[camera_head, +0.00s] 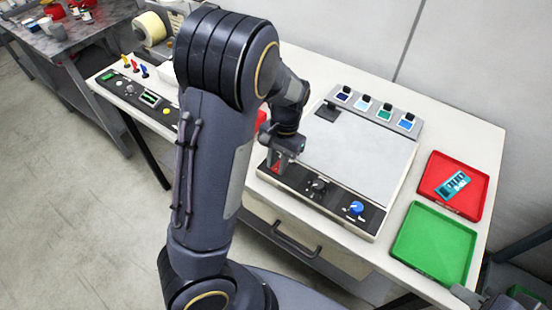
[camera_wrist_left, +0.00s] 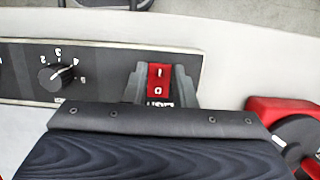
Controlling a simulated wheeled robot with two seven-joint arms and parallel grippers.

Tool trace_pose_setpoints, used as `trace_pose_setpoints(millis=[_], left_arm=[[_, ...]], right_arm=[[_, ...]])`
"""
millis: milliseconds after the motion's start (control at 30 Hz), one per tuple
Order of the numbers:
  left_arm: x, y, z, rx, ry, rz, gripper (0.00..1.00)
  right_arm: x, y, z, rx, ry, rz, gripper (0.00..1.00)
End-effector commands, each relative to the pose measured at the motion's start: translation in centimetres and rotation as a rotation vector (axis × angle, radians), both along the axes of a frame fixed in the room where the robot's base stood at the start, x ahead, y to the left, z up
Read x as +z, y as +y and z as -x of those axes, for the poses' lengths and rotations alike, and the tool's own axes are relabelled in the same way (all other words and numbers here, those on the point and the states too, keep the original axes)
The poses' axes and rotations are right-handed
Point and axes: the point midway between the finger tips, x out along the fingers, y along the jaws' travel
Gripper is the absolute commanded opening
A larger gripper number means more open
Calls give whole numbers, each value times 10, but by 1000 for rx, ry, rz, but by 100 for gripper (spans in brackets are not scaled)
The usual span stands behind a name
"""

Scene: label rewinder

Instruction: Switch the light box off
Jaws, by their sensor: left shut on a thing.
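The light box (camera_head: 362,150) lies on the white bench, with a pale flat top and a dark front control strip. Its red rocker switch (camera_wrist_left: 158,79), marked I and O, is at the left end of the strip; it shows small in the head view (camera_head: 276,167). My left gripper (camera_head: 283,158) is down over this switch. In the left wrist view its grey fingers (camera_wrist_left: 160,85) stand on either side of the switch, closed on it. I cannot tell which side of the rocker is pressed. My right gripper (camera_head: 466,296) shows only in part at the lower right edge.
A black dial (camera_head: 319,186) and a blue knob (camera_head: 356,209) share the strip. A red tray (camera_head: 472,205) holding a teal piece and a green tray (camera_head: 434,243) are at right. Another control panel (camera_head: 139,100) is at left. My left arm hides the bench middle.

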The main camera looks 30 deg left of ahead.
Motion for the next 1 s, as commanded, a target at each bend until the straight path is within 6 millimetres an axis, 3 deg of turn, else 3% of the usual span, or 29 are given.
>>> trace_pose_setpoints(millis=[300,333,500,800,1000], left_arm=[[0,0,-2,0,11,0,1],[0,0,-2,0,11,0,26],[0,0,-1,0,12,-1,45],[3,0,-2,0,10,0,45],[29,-1,-10,-1,7,1,45]], right_arm=[[1,0,0,0,0,0,33],[1,0,0,0,0,0,33],[1,0,0,0,0,0,33],[1,0,0,0,0,0,33],[-2,0,0,0,0,0,33]])
